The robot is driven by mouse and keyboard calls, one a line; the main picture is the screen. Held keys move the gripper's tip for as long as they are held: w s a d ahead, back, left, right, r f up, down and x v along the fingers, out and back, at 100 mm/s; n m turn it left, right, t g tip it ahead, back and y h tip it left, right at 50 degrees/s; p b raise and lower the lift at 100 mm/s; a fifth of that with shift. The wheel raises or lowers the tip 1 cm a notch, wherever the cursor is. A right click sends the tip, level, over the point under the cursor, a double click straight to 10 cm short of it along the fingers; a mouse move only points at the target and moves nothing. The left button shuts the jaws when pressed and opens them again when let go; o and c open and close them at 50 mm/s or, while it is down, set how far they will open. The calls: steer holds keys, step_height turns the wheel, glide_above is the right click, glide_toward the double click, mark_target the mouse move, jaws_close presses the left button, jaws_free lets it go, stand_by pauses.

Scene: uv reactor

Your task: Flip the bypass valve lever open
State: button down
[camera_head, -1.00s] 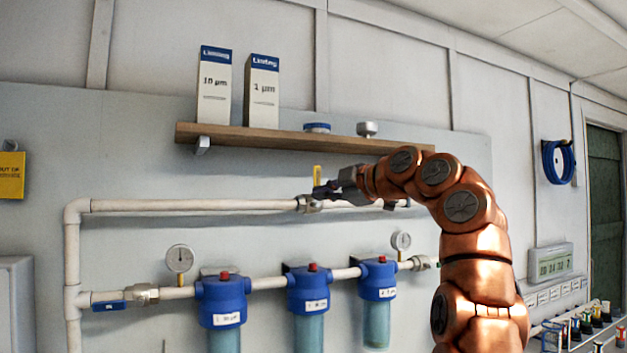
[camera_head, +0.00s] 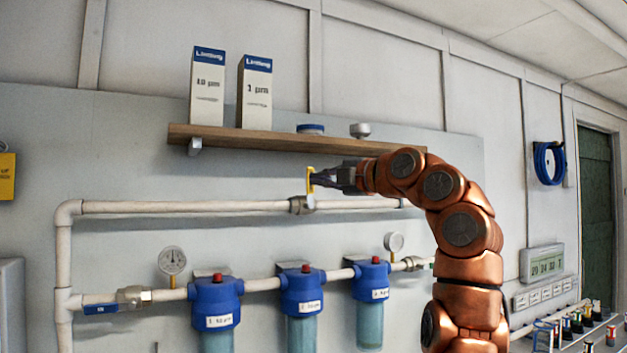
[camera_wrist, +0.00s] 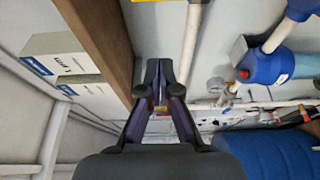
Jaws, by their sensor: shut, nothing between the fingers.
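The bypass valve (camera_head: 300,205) sits on the upper horizontal white pipe. Its yellow lever (camera_head: 310,184) stands upright, across the line of the pipe. My gripper (camera_head: 316,179) reaches in from the right, above the pipe, with its fingertips at the upper part of the lever. It looks to be beside or touching the lever; I cannot tell which. In the wrist view my gripper's dark fingers (camera_wrist: 158,68) are closed together with nothing held between them. I cannot make out the lever clearly in that view.
A wooden shelf (camera_head: 270,137) with two filter boxes (camera_head: 207,88) runs just above my gripper. Below the pipe are blue filter housings (camera_head: 215,291) and pressure gauges (camera_head: 172,261). Lab items stand at the lower right.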

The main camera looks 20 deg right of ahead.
mark_target(307, 180)
steer(key=p+x, duration=0.4)
steer(key=x, duration=0.6)
steer(key=shift+w+d+p, duration=0.15)
steer(key=shift+d+p, duration=0.3)
steer(key=shift+d, duration=1.65)
